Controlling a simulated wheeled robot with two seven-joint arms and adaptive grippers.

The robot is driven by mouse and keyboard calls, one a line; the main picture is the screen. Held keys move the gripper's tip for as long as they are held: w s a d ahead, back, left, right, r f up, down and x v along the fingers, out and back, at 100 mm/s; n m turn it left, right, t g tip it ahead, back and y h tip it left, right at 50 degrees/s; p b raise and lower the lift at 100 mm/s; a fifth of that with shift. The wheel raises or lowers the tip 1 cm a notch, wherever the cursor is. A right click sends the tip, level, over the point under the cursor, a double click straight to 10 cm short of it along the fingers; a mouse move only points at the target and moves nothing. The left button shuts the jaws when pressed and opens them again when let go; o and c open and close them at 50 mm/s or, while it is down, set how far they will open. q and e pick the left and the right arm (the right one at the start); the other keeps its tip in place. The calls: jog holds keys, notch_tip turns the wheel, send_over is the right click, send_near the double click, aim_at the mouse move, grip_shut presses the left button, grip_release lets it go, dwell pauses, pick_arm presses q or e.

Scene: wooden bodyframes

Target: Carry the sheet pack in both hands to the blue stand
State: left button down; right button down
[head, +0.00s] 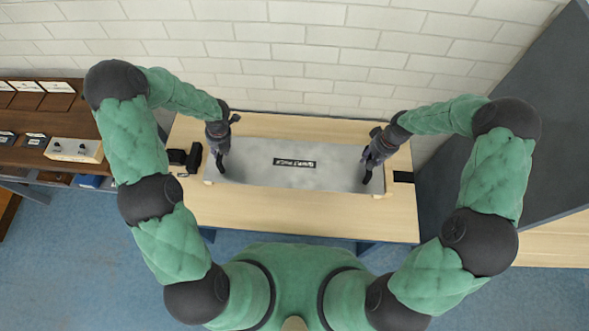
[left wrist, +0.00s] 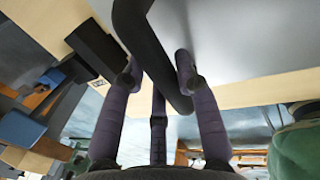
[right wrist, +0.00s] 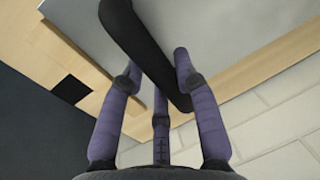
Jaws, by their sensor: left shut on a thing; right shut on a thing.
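The sheet pack is a long flat grey pack (head: 300,178) with a black label in its middle, lying over a light wooden table in the head view. A black strap or handle crosses each of its ends. My left gripper (head: 221,150) is shut on the black handle (left wrist: 158,55) at the pack's left end. My right gripper (head: 376,160) is shut on the black handle (right wrist: 145,45) at the right end. I cannot tell whether the pack touches the table or its supports. I cannot make out a blue stand for certain.
The wooden table (head: 290,212) has bare room in front of the pack. Black items (head: 186,157) lie left of it. A dark brown bench (head: 45,120) with boxes stands at the left, a dark grey panel (head: 500,130) at the right, and a white brick wall (head: 300,50) behind.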

pick_arm(q)
jog(key=shift+d+f, duration=0.1)
jog(key=shift+f, duration=0.15)
pick_arm(e)
jog(key=shift+a+f, duration=0.1)
jog(key=shift+f, duration=0.15)
pick_arm(q)
jog(key=c, duration=1.3)
grip_release()
jog(key=shift+f, duration=0.15)
jog(key=shift+c, duration=0.2)
pick_arm(e)
jog(key=c, duration=1.3)
grip_release()
jog(key=shift+f, duration=0.1)
jog(key=shift+c, duration=0.2)
pick_arm(q)
jog(key=o, duration=0.4)
pick_arm(e)
jog(key=o, duration=0.4)
pick_arm(q)
jog(key=shift+r, duration=0.2)
